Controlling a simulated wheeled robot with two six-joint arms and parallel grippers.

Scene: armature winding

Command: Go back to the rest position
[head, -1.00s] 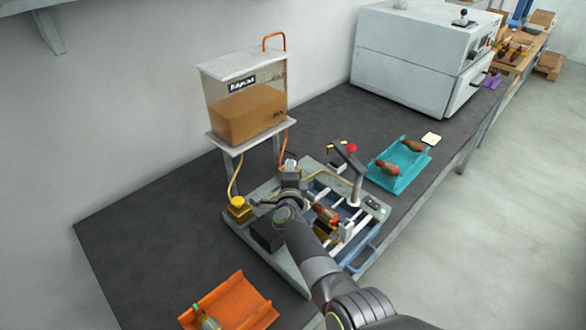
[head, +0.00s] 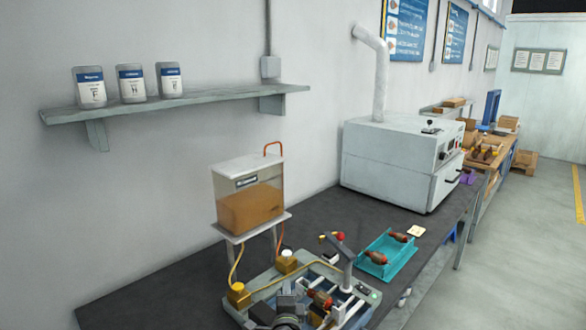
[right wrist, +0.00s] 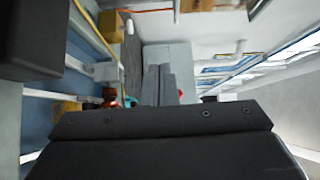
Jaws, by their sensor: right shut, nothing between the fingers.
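My right gripper (head: 287,312) is low at the bottom edge of the head view, in front of the winding machine (head: 262,290). Its fingers show shut and empty in the right wrist view (right wrist: 160,84). An armature (head: 321,299) with a red-brown body lies in the machine, just right of the gripper. My left gripper is not in view.
A tank of amber liquid (head: 250,208) stands on a stand behind the machine. A teal tray (head: 374,270) with two armatures is to the right. A large grey oven (head: 390,165) stands farther back. A wall shelf (head: 180,103) holds three labelled containers.

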